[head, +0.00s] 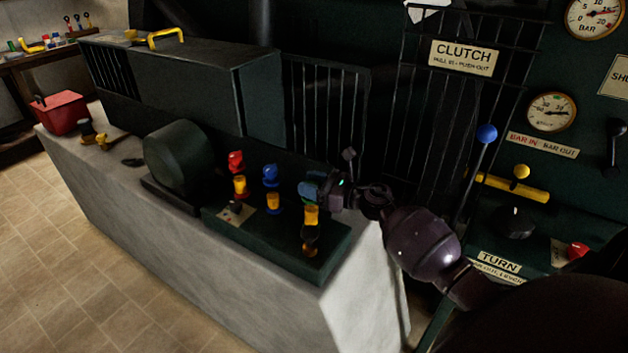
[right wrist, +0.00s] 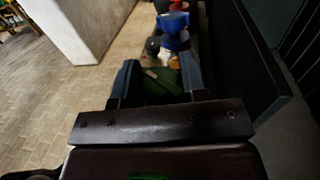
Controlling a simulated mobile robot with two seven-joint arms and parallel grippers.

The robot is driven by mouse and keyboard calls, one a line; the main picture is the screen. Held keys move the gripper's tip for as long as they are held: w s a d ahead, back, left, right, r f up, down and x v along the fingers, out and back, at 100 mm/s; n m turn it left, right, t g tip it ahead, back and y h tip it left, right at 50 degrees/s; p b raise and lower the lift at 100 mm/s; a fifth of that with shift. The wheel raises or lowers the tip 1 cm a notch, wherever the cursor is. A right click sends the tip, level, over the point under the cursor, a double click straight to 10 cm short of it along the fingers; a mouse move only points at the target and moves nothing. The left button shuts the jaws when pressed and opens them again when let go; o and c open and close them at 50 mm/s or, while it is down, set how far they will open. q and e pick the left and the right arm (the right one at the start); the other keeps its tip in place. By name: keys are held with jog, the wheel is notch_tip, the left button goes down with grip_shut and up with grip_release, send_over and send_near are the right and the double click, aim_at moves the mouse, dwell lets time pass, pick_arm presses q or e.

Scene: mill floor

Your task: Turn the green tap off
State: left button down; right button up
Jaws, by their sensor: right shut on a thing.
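The green tap has a yellow body (head: 311,215) and stands at the right end of a row on a low dark green block. Its green handle (right wrist: 158,88) shows between my fingers in the right wrist view. In the head view my right gripper (head: 313,190) covers most of that handle. My right gripper is shut on the handle, coming in from the right. The handle's exact angle is hard to tell. My left gripper is in neither view.
A blue tap (head: 271,176) and a red tap (head: 236,165) stand left of the green one. A dark round housing (head: 178,160) and a red box (head: 60,113) are farther left on the pale plinth (head: 230,290). A blue-knobbed lever (head: 487,133) rises at right.

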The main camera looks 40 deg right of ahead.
jog(key=m+h+p, duration=0.1)
jog(key=m+t+h, duration=0.1)
jog(key=shift+r+h+p, duration=0.35)
jog(key=shift+h+p, duration=0.05)
jog(key=shift+m+t+h+p, duration=0.6)
jog(key=shift+m+h+p, duration=0.3)
jog(key=shift+h, duration=0.3)
jog(key=m+h+p, duration=0.1)
jog(key=h, duration=0.1)
jog(key=m+h+p, duration=0.1)
jog(key=h, duration=0.1)
jog(key=m+h+p, duration=0.2)
jog(key=shift+f+h, duration=0.25)
jog(key=shift+h, duration=0.05)
jog(key=shift+f+m+g+h+p, duration=0.1)
jog(key=shift+m+g+h+p, duration=0.45)
jog(key=shift+m+h, duration=1.05)
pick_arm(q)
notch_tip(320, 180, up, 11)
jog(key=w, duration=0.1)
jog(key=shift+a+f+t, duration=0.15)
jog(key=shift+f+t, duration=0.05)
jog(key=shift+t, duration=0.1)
pick_arm(e)
jog(key=shift+h, duration=0.5)
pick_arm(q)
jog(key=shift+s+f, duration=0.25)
pick_arm(e)
jog(key=o, duration=0.9)
jog(key=shift+c, duration=0.2)
